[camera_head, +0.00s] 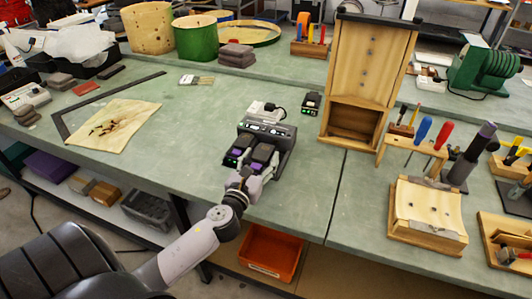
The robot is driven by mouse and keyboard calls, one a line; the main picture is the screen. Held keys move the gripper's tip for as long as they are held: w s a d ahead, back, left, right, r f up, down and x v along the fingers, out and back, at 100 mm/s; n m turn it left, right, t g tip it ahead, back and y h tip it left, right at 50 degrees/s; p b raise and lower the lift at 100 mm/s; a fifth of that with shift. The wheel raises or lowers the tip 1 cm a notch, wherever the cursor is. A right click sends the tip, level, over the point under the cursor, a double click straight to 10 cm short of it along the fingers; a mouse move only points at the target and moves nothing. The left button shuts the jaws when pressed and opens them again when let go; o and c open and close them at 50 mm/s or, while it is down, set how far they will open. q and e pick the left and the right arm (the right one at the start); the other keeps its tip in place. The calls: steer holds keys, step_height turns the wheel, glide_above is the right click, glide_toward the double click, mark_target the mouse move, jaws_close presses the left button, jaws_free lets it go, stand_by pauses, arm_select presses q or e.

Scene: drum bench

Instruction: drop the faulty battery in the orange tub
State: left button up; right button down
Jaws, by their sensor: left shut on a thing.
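A dark charger (283,133) stands near the front edge of the green bench, with dark, purple-marked batteries (262,152) at its front. My left gripper (250,174) comes in from the front and is shut on a battery at the charger's front edge. The fingers hide part of it, and I cannot tell whether it is clear of its slot. Another dark battery (311,101) with a green light lies on the bench behind the charger. No fault mark is readable. The orange tub (272,250) is below the bench top, on the lower shelf. My right gripper is not in view.
A wooden cabinet (368,70) and a screwdriver rack (410,146) stand to the right. A stained cloth (128,122) and a dark metal square (62,127) lie to the left. The bench between cloth and charger is mostly clear. The bench edge overhangs the tub.

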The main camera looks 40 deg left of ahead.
arm_select(q)
steer(key=s+r, duration=0.1)
steer(key=s, duration=0.1)
steer(key=s+d+r, duration=0.1)
steer(key=s, duration=0.1)
steer(key=s+r, duration=0.1)
steer(key=s, duration=0.1)
steer(key=shift+s+d+r, duration=0.1)
steer(key=shift+d+r, duration=0.15)
steer(key=s+d+m+h, duration=0.1)
steer(key=s+d+h, duration=0.1)
steer(key=s+d, duration=0.3)
steer(key=s+d+r+m+h, duration=0.1)
steer(key=s+d, duration=0.4)
steer(key=d, duration=0.5)
steer(key=shift+d+r+m+h, duration=0.15)
steer(key=shift+m+h, duration=0.15)
steer(key=shift+h, duration=0.2)
